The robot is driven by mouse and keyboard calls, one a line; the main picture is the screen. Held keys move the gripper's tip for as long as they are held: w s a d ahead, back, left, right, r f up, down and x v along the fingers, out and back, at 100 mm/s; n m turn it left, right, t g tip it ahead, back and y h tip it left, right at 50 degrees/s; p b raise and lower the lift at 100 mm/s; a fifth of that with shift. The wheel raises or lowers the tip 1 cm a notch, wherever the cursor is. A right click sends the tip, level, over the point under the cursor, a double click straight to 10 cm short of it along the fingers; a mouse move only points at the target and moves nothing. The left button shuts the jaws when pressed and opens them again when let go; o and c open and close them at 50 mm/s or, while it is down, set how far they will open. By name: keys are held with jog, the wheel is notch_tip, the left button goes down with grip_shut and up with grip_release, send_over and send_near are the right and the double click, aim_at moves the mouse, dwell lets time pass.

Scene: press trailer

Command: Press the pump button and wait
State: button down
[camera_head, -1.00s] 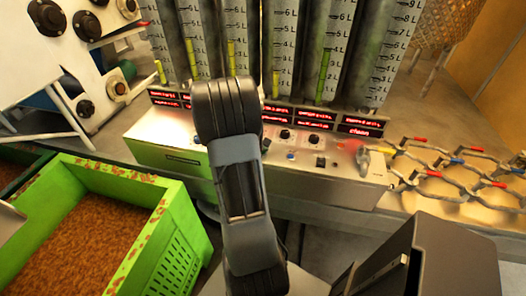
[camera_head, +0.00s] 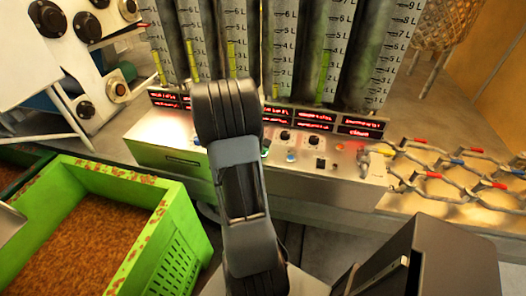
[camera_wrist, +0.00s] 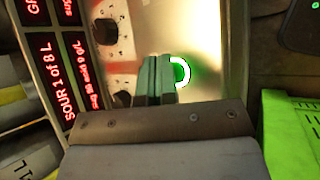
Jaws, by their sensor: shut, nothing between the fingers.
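The control panel (camera_head: 330,168) is a metal box below a row of tall gauge tubes. In the wrist view, my gripper (camera_wrist: 156,76) is shut and empty, its greenish fingertips together over the panel. A round button with a glowing white and green ring (camera_wrist: 182,72) shows just right of the fingertips and is partly hidden behind them. I cannot tell whether the fingers touch it or whether it is the pump button. In the head view my arm covers the gripper and part of the panel. A blue button (camera_head: 291,157) shows right of my arm.
Red-lit displays (camera_head: 362,128) line the panel's top, below the gauge tubes (camera_head: 343,50). A green crate (camera_head: 178,240) of brown grain stands at left.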

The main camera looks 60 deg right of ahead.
jog(key=shift+r, duration=0.4)
jog(key=shift+r, duration=0.15)
jog(key=shift+r+p, duration=1.95)
jog(key=shift+r, duration=0.4)
notch_tip(320, 180, up, 10)
jog(key=p, duration=0.7)
